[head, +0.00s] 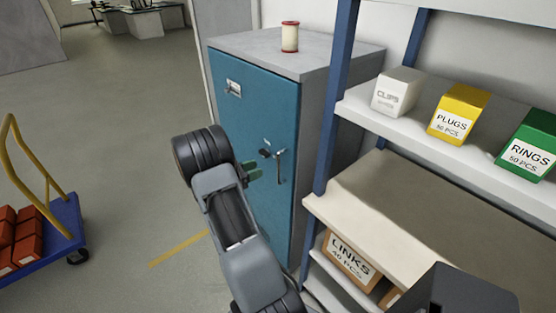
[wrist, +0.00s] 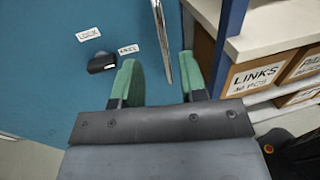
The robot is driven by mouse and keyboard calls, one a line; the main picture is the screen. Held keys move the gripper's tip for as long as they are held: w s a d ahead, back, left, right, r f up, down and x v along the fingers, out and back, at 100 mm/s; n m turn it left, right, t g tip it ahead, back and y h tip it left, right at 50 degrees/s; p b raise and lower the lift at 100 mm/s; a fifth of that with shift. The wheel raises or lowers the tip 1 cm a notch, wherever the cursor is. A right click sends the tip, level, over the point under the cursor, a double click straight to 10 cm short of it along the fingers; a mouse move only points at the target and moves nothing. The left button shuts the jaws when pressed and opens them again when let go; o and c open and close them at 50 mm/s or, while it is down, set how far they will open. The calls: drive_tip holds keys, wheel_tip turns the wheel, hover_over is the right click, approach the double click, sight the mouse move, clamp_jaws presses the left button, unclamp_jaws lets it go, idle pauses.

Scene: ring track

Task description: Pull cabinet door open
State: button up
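The grey cabinet (head: 345,62) has a closed teal door (head: 262,110), which also fills much of the wrist view (wrist: 50,90). An upright silver handle (head: 280,166) is on the door's right side. In the wrist view the handle (wrist: 158,25) runs down between my fingers, closer to the right one; I cannot tell whether it is within their depth. A black knob (wrist: 102,62) sits left of the handle, beside a "LOCK" label (wrist: 89,34) and a second label. My gripper (wrist: 159,60) is open with green fingers, in front of the door; its fingers also show in the head view (head: 250,170).
A shelf rack (head: 410,115) with labelled boxes stands close to the cabinet's right. A blue cart (head: 62,230) with red boxes stands at the left.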

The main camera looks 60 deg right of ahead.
drive_tip(key=p+x, duration=0.2)
drive_tip(key=x, duration=0.7)
drive_tip(key=shift+s+d, duration=0.15)
drive_tip(key=shift+d, duration=0.15)
drive_tip(key=shift+c, duration=0.5)
clamp_jaws()
